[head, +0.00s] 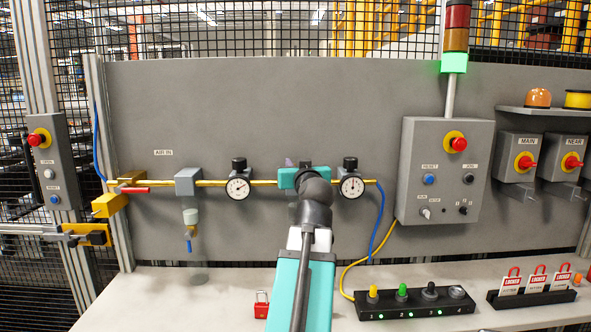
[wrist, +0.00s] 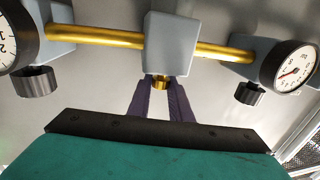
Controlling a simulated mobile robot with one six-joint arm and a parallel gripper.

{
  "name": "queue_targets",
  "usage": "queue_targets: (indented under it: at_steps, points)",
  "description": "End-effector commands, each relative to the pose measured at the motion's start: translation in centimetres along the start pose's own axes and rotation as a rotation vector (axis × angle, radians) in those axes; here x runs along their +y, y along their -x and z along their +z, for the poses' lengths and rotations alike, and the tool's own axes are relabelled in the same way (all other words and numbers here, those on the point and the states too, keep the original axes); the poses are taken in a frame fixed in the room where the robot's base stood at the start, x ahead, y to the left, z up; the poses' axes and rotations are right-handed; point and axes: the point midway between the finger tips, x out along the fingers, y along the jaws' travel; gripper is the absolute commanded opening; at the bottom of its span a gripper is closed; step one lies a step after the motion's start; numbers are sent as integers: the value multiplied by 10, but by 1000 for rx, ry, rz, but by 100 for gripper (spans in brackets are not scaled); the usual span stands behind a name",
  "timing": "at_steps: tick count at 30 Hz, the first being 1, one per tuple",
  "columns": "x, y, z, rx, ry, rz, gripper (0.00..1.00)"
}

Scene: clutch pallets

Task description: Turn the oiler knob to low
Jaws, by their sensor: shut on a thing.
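The oiler is a grey block (wrist: 170,42) on the brass pipe, seen in the wrist view. Its small brass knob (wrist: 160,80) sticks out of the block between my purple fingers. My gripper (wrist: 162,90) is shut on this knob, one finger on each side. In the head view, my gripper (head: 290,164) is at the pipe between the two gauges. The gripper and wrist hide most of the oiler and all of the knob there. I cannot read any low mark or the knob's setting.
A regulator with a round gauge stands on each side: left gauge (head: 238,187) and right gauge (head: 351,186), both with black knobs. A filter block (head: 187,182) sits farther left. The bench holds a red padlock (head: 262,304) and a black button box (head: 415,302).

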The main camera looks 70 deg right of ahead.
Motion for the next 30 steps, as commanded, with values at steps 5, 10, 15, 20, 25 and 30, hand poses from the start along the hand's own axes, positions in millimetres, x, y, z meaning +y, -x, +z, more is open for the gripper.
queue_targets:
  at_steps: [5, 10, 15, 20, 25, 30]
  points:
    - [0, 0, 2, -3, 0, -14, 0]
    - [0, 0, 2, -3, 0, -18, 0]
    - [0, 0, 2, -3, 0, -18, 0]
    - [0, 0, 2, -4, 0, -18, 25]
    - [0, 0, 1, -2, 0, -17, 37]
    - [0, 0, 1, -2, 0, -16, 37]
